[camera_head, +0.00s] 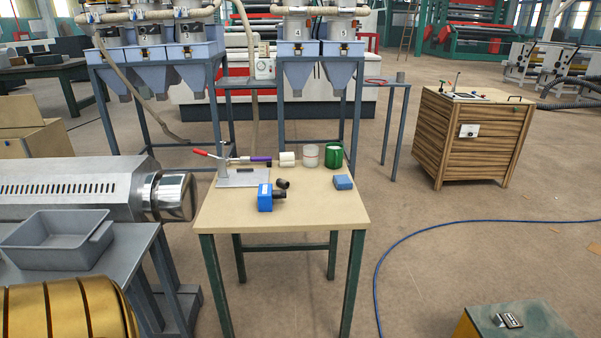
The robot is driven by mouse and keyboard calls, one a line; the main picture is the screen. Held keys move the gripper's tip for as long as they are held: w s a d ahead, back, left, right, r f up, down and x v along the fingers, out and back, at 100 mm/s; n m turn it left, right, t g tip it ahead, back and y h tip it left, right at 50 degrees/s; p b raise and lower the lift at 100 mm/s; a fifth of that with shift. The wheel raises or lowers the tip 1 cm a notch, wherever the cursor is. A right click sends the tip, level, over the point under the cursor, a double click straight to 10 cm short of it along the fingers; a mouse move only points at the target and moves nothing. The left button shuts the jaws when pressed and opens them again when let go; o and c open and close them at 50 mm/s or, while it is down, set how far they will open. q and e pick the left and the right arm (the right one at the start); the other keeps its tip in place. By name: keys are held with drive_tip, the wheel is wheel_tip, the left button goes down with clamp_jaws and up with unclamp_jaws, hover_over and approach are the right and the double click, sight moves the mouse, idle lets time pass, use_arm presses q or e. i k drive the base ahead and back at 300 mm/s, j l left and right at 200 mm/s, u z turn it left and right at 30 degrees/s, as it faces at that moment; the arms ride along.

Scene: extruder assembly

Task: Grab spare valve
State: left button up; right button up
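A blue block-shaped part with a dark cylindrical end (265,198) lies near the front middle of the small wooden-topped table (320,212). It looks like a valve, but I cannot tell for sure that it is the spare valve. A small dark cylindrical fitting (283,184) lies just behind it. Neither of my grippers shows in the head view.
The table also holds a grey stand with a red-handled lever (224,165), a green can (334,155), a clear jar (311,156), a white cylinder (287,158) and a blue block (343,182). A grey tray (55,258) stands at left. A blue hose (437,231) crosses the floor.

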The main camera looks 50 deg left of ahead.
sight(264, 197)
drive_tip(key=j+u, duration=0.1)
drive_tip(key=u, duration=1.45)
drive_tip(key=k+j, duration=0.05)
